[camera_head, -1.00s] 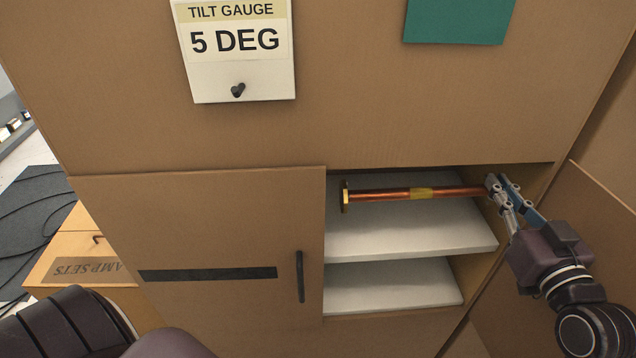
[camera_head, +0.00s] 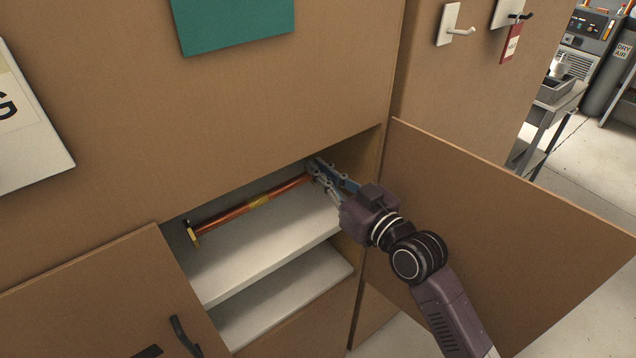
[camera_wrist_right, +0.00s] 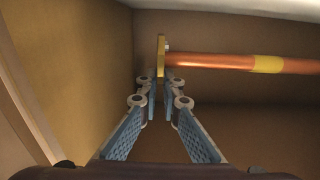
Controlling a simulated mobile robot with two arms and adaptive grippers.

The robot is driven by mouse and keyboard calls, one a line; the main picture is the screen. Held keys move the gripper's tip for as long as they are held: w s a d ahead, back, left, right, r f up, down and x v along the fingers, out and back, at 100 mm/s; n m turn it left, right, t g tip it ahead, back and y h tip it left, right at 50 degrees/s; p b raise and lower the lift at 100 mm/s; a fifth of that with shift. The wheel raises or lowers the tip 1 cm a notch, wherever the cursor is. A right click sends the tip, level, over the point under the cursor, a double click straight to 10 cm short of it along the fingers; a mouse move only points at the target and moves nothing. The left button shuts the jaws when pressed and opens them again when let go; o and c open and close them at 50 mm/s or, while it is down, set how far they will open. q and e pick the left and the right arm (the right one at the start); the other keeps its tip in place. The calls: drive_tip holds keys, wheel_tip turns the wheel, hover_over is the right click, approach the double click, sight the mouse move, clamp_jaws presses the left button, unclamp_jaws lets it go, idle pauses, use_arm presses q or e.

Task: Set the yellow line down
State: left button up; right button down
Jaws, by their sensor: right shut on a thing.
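The yellow line is a copper-coloured tube (camera_head: 236,215) with a yellow band around its middle and brass flanges at its ends. It lies lengthwise in the cabinet opening, over the white upper shelf (camera_head: 262,247). I cannot tell whether it touches the shelf. My right gripper (camera_head: 316,171) reaches into the opening and is shut on the tube's right end. In the right wrist view the fingertips (camera_wrist_right: 161,84) are at the end flange (camera_wrist_right: 161,55), and the tube (camera_wrist_right: 215,61) runs off to the right. My left gripper is not in view.
A white lower shelf (camera_head: 285,300) lies below. The open right door (camera_head: 500,240) stands beside my right arm. The left door (camera_head: 95,300), with a dark handle, covers the cabinet's left part. The cabinet front (camera_head: 220,110) closes off the space above.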

wheel_tip(320, 180, down, 3)
drive_tip(key=shift+r, duration=0.2)
drive_tip(key=shift+f, duration=0.45)
drive_tip(key=c, duration=2.5)
unclamp_jaws()
drive_tip(key=shift+f, duration=0.2)
drive_tip(key=shift+c, duration=0.2)
drive_tip(key=o, duration=0.4)
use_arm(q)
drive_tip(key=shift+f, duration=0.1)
use_arm(e)
drive_tip(key=shift+r, duration=0.1)
